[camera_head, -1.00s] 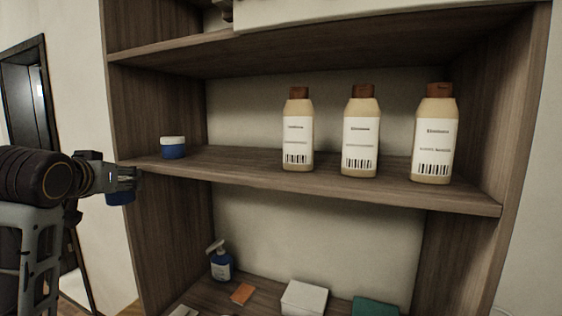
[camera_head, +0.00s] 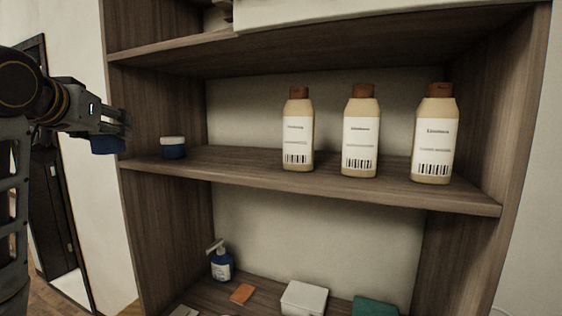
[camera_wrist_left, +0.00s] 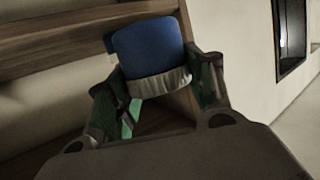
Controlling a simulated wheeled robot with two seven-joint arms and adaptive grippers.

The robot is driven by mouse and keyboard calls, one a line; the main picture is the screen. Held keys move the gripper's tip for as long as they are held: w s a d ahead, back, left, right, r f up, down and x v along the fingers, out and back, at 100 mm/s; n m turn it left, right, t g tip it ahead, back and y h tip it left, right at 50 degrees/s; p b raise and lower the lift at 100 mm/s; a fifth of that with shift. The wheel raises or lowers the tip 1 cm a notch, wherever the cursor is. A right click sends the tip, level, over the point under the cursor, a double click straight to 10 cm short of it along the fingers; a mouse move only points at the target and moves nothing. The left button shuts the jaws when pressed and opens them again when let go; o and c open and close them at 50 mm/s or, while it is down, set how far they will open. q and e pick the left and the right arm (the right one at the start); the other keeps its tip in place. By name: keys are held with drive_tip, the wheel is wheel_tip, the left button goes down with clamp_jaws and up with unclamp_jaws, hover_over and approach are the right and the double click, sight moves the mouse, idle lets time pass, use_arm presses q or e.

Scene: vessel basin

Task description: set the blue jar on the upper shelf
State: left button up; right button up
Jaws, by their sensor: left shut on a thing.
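My left gripper (camera_head: 118,124) is at the left side of the shelf unit, a little above the level of the middle shelf board. It is shut on a blue jar (camera_head: 107,145), whose blue body shows below the fingers. In the left wrist view the blue jar (camera_wrist_left: 148,50) sits between the two fingers (camera_wrist_left: 165,95), with its pale lid end toward the palm. Another blue jar with a white lid (camera_head: 173,148) stands upright on the left end of the middle shelf (camera_head: 230,165). My right gripper is not in view.
Three cream bottles with brown caps (camera_head: 298,130) stand at the middle and right of that shelf. The shelf between the standing jar and the bottles is clear. A spray bottle (camera_head: 221,264), an orange item (camera_head: 242,293) and a white box (camera_head: 304,298) are on the lower shelf.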

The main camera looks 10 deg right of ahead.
use_arm(q)
drive_tip(key=s+d+r+m+h, duration=0.1)
drive_tip(key=s+r+h, duration=0.1)
drive_tip(key=s+r, duration=0.5)
drive_tip(key=s+d+r+m+g+h, duration=0.1)
drive_tip(key=s+r, duration=0.2)
drive_tip(key=r, duration=0.7)
drive_tip(key=s+d+r+m+h, duration=0.1)
drive_tip(key=s+r+m+h, duration=0.1)
drive_tip(key=s+r, duration=0.55)
drive_tip(key=w+d+f+m+g+h, duration=0.1)
drive_tip(key=w+d+f+m+h, duration=0.1)
drive_tip(key=f, duration=0.8)
drive_tip(key=w+d+f+m+g+h, duration=0.2)
drive_tip(key=w+d+f, duration=0.2)
drive_tip(key=f, duration=0.7)
drive_tip(key=shift+d+f+h, duration=0.15)
drive_tip(key=shift+d+h, duration=0.1)
drive_tip(key=shift+h, duration=0.05)
drive_tip(key=shift+w, duration=0.15)
